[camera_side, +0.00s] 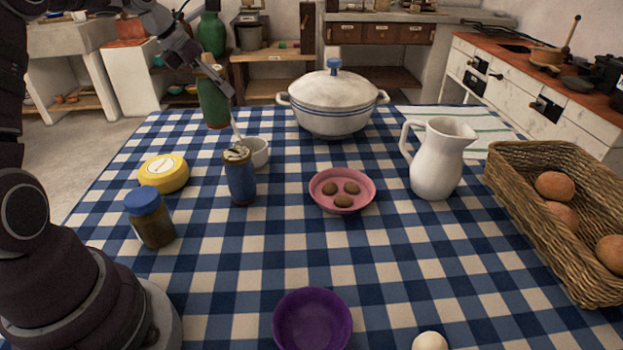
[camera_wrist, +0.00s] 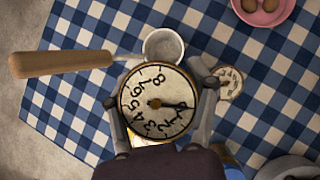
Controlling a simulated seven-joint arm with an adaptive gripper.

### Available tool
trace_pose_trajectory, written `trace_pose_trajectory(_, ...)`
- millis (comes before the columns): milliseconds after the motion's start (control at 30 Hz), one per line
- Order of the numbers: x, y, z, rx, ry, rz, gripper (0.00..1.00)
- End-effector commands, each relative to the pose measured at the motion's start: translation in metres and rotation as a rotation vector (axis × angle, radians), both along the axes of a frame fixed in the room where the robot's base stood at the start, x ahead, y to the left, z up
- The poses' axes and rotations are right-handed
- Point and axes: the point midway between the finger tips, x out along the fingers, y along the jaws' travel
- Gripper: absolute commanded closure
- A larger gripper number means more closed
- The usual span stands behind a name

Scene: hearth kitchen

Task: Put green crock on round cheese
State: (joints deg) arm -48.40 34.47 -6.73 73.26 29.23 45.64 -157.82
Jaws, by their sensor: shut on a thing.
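The green crock (camera_side: 212,108) is held upright in the air above the table's far left part in the side view. In the wrist view its round top (camera_wrist: 158,102) shows a dial-like face with numbers and fills the space between the fingers. My gripper (camera_side: 213,78) is shut on the crock near its top; it also shows in the wrist view (camera_wrist: 162,94). The round cheese (camera_side: 163,172) is yellow with a white label and lies on the checked cloth, lower than the crock and nearer the side camera. In the wrist view a yellow bit below the crock is mostly hidden.
A white tureen (camera_side: 332,110), pink bowl (camera_side: 342,206), pitcher (camera_side: 437,160), basket (camera_side: 535,215) and purple bowl (camera_side: 312,322) stand farther right.

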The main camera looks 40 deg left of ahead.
Motion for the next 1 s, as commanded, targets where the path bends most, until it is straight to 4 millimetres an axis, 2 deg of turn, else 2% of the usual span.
trace_pose_trajectory(33, -0.020, 0.026, 0.004, 0.004, -0.001, 0.090, 0.83)
trace_pose_trajectory(100, -0.047, 0.053, 0.008, 0.003, -0.002, 0.196, 0.83)
trace_pose_trajectory(200, -0.078, 0.079, 0.012, 0.002, -0.002, 0.313, 0.83)
trace_pose_trajectory(300, -0.097, 0.092, 0.015, 0.001, -0.002, 0.381, 0.83)
trace_pose_trajectory(367, -0.103, 0.096, 0.013, 0.000, -0.002, 0.402, 0.83)
trace_pose_trajectory(533, -0.105, 0.096, -0.026, -0.007, 0.003, 0.408, 0.84)
trace_pose_trajectory(800, -0.105, 0.096, -0.075, -0.003, 0.001, 0.407, 0.84)
trace_pose_trajectory(900, -0.105, 0.096, -0.085, 0.000, 0.001, 0.407, 0.84)
trace_pose_trajectory(1000, -0.105, 0.097, -0.085, 0.002, -0.001, 0.407, 0.84)
